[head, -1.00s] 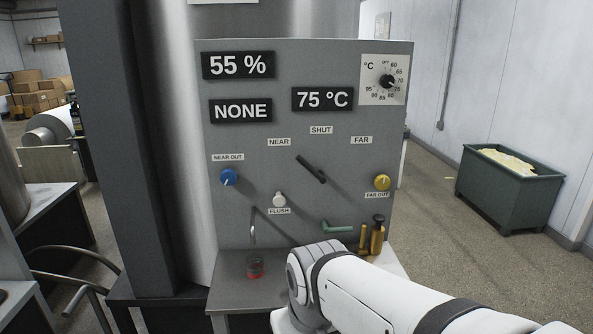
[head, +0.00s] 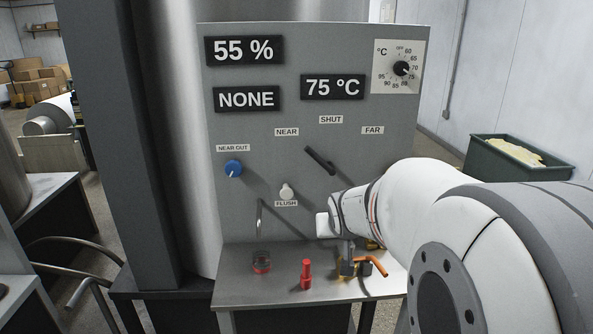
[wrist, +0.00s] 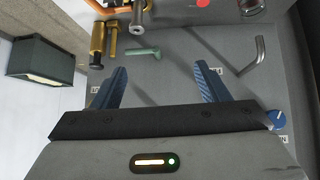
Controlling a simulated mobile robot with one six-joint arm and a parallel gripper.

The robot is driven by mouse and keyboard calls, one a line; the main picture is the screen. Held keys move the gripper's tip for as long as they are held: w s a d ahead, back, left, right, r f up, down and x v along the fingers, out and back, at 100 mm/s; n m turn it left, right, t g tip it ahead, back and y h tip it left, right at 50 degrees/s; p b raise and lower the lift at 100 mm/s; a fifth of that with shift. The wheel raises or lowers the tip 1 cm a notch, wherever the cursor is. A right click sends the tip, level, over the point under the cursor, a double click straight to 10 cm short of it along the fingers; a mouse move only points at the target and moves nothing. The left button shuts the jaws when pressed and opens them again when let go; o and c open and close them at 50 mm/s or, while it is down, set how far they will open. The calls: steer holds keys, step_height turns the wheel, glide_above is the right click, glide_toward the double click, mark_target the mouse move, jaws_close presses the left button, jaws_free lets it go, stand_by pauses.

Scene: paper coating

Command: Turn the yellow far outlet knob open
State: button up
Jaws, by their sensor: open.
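The yellow far outlet knob does not show now; my arm covers its place on the grey control panel (head: 290,215) in the head view. It is not visible in the wrist view either, where a white label (wrist: 95,89) shows beside the left finger. My gripper (wrist: 161,68) is open, with two blue fingers apart in front of the panel and nothing between them. In the head view my gripper is mostly hidden by my arm.
A teal lever (wrist: 142,51) and brass fittings (wrist: 110,38) lie beyond the fingers. A bent metal spout (wrist: 258,57) is to the right. The blue near outlet knob (head: 233,168) is at left. A red bottle (head: 306,275) and glass (head: 261,262) stand on the shelf.

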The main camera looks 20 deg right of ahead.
steer(key=w+d+m+t+h, duration=0.1)
steer(key=w+d+t, duration=0.45)
steer(key=d, duration=0.85)
steer(key=w+d+m+t, duration=0.1)
steer(key=w+d+t, duration=0.45)
steer(key=d, duration=0.75)
steer(key=shift+g, duration=0.8)
steer(key=x, duration=0.5)
steer(key=p+x, duration=0.1)
steer(key=x, duration=0.2)
steer(key=shift+w+a+r, duration=0.15)
steer(key=shift+w+r, duration=0.15)
steer(key=shift+w, duration=0.1)
